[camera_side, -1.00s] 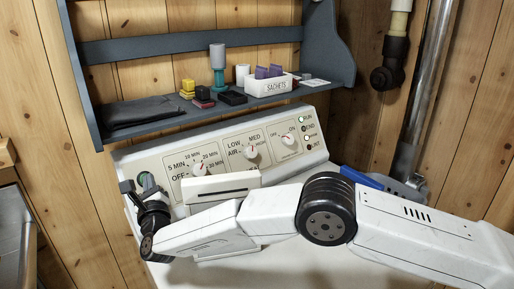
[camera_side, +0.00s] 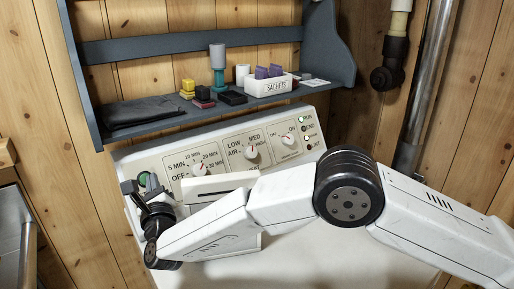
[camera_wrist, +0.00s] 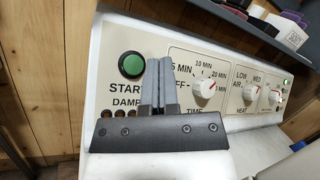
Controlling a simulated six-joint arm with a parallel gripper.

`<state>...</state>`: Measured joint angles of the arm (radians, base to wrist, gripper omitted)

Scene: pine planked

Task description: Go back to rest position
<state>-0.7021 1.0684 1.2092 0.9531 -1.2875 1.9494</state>
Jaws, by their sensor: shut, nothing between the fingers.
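My gripper (camera_side: 145,190) is in front of the left end of a white control panel (camera_side: 219,158), near its green button. In the wrist view the gripper's grey fingers (camera_wrist: 158,84) are together with nothing between them. The green START button (camera_wrist: 132,65) is just left of the fingers and uncovered in that view. The time dial (camera_wrist: 205,88) is to their right. The fingers look apart from the panel, though the exact gap cannot be told. My white arm reaches in from the right across the front of the machine.
A blue-grey shelf (camera_side: 170,121) above the panel holds a dark folded cloth (camera_side: 148,110), a teal stamp (camera_side: 217,75), small blocks and a white sachets box (camera_side: 271,84). The machine's white top (camera_side: 300,265) is clear below my arm. Pipes (camera_side: 427,95) run at the right.

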